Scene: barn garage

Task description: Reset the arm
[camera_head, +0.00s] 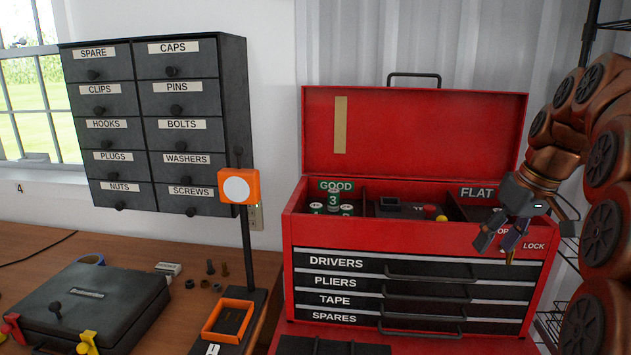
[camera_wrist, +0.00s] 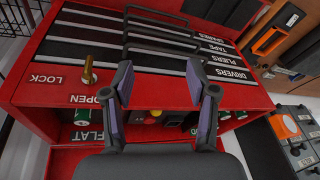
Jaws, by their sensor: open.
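My gripper (camera_head: 498,244) hangs at the front right of the red toolbox (camera_head: 420,234), by the FLAT, OPEN and LOCK labels. In the wrist view my gripper (camera_wrist: 160,84) shows two dark fingers with purple inner pads, spread apart with nothing between them. A brass key-like piece (camera_wrist: 89,72) stands between the LOCK and OPEN labels, to the left of the fingers. My arm comes in from the right edge of the head view. In the head view my gripper hides part of the FLAT section and the OPEN label.
The toolbox lid (camera_head: 420,130) is raised. Green-topped cylinders (camera_head: 333,203) stand in the GOOD section. A labelled drawer cabinet (camera_head: 155,125) is at the left. A black case (camera_head: 85,300) and an orange tray (camera_head: 228,318) are on the wooden bench. A wire shelf is behind my arm.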

